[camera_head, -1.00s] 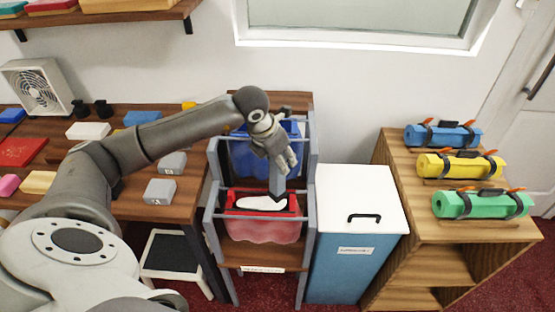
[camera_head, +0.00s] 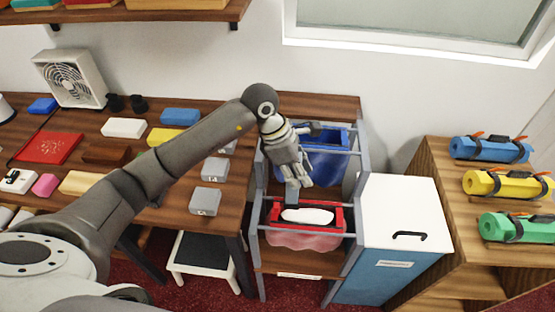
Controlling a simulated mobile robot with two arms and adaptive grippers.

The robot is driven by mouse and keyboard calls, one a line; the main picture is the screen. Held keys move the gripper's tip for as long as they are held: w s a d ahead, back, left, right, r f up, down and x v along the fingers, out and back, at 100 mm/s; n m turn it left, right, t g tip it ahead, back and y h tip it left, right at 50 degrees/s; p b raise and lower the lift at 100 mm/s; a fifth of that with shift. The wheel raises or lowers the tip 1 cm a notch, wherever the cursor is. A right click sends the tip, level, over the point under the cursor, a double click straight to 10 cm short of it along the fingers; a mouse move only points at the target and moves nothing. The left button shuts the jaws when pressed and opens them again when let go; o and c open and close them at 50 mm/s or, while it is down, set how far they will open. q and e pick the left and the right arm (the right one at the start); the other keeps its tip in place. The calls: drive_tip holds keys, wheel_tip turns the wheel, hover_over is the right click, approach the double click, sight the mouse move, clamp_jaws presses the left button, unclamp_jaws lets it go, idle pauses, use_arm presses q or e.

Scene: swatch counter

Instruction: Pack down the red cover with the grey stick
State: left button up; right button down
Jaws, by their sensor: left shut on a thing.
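The red cover (camera_head: 295,240) hangs as a translucent reddish bag from a red frame (camera_head: 338,217) in the lower front of a grey rack. A white oval thing (camera_head: 307,216) lies in its opening. My left gripper (camera_head: 298,183) is above the back left part of the red frame, pointing down. It is shut on the grey stick (camera_head: 291,198), which shows as a short dark piece below the fingers. The stick's lower end is by the back left of the opening; I cannot tell whether it touches. My right gripper is out of view.
A blue bag (camera_head: 326,160) hangs in the rack behind. A white-topped blue bin (camera_head: 405,207) stands close on the right, then a wooden shelf with rolled mats (camera_head: 491,184). Grey blocks (camera_head: 206,200) lie on the table at left. A low stool (camera_head: 205,253) stands below.

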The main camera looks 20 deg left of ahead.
use_arm(q)
drive_tip(key=shift+s+d+f+m+b, duration=0.15)
drive_tip(key=shift+f+b, duration=0.15)
drive_tip(key=shift+f, duration=0.2)
drive_tip(key=shift+s+f+m+b, duration=0.15)
drive_tip(key=shift+f+b, duration=0.1)
drive_tip(key=shift+f, duration=0.25)
drive_tip(key=shift+w+f, duration=0.1)
drive_tip(key=shift+f, duration=0.3)
drive_tip(key=shift+f+b, duration=0.4)
drive_tip(key=shift+f, duration=0.1)
drive_tip(key=shift+w, duration=0.1)
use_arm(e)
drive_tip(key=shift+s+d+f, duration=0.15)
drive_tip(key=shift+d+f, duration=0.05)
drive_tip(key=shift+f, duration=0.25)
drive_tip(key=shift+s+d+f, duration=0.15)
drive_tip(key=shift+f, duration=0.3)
use_arm(q)
drive_tip(key=shift+f, duration=0.15)
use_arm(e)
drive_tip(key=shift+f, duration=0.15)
